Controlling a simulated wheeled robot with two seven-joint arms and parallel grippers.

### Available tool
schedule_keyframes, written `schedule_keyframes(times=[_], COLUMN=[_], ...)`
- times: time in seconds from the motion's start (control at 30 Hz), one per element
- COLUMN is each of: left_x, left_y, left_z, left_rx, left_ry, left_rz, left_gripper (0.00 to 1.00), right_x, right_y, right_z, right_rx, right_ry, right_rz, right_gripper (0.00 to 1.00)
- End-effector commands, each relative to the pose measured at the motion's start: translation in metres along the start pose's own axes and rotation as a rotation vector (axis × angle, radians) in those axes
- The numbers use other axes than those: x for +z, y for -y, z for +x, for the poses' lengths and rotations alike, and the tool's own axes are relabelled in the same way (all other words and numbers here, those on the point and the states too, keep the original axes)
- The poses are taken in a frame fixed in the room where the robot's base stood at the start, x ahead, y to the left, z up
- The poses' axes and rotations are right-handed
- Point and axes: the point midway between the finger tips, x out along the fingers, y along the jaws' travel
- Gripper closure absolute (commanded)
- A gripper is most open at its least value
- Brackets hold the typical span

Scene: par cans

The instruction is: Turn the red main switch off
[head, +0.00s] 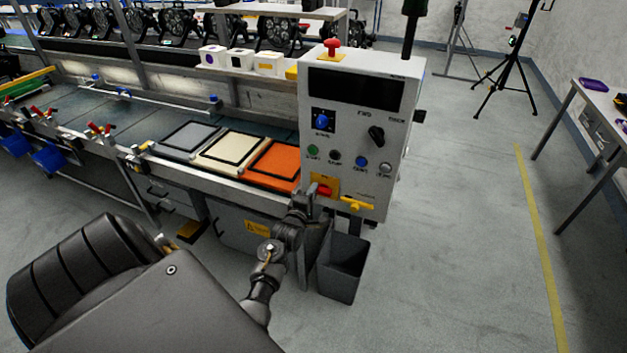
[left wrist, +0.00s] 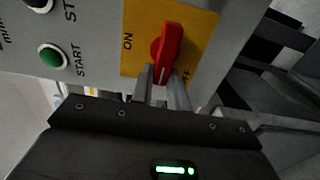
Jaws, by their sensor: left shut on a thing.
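The red main switch (left wrist: 168,48) sits on a yellow plate (left wrist: 194,40) in the left wrist view. Its handle runs nearly up and down in that picture, crosswise to the upright of the panel lettering. The word ON is to the left of the handle; a second label on the right is mostly hidden. My left gripper (left wrist: 165,88) is shut on the lower end of the handle. In the head view the switch (head: 324,190) is low on the white control panel (head: 345,130), with my left gripper (head: 312,196) at it from the left. My right gripper is out of view.
A yellow lever (head: 357,204) is right of the switch. Green, black, blue and grey buttons and a black knob (head: 376,136) are above it. A dark bin (head: 343,268) stands below. Grey, cream and orange pads (head: 272,162) lie on the bench to the left.

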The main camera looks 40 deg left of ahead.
Motion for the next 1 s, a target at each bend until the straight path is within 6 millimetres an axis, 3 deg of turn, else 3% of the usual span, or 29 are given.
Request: schedule_keyframes(times=[0.47, 0.5, 0.67, 1.0], left_x=[0.0003, 0.0003, 0.0002, 0.0000], left_y=[0.0007, 0.0007, 0.0006, 0.0015], left_z=[0.0000, 0.0001, 0.0001, -0.0039], left_rx=[-0.001, -0.001, -0.001, -0.001], left_ry=[0.000, 0.000, 0.000, 0.000], left_rz=[-0.016, -0.016, -0.015, -0.014], left_gripper=[1.00, 0.82, 0.62, 0.62], right_x=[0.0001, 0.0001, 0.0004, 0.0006], right_y=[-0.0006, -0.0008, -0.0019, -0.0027], right_z=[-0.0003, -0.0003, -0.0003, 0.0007], right_rx=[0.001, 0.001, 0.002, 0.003], right_ry=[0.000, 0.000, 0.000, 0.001], right_rz=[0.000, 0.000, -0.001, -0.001], right_gripper=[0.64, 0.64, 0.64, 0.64])
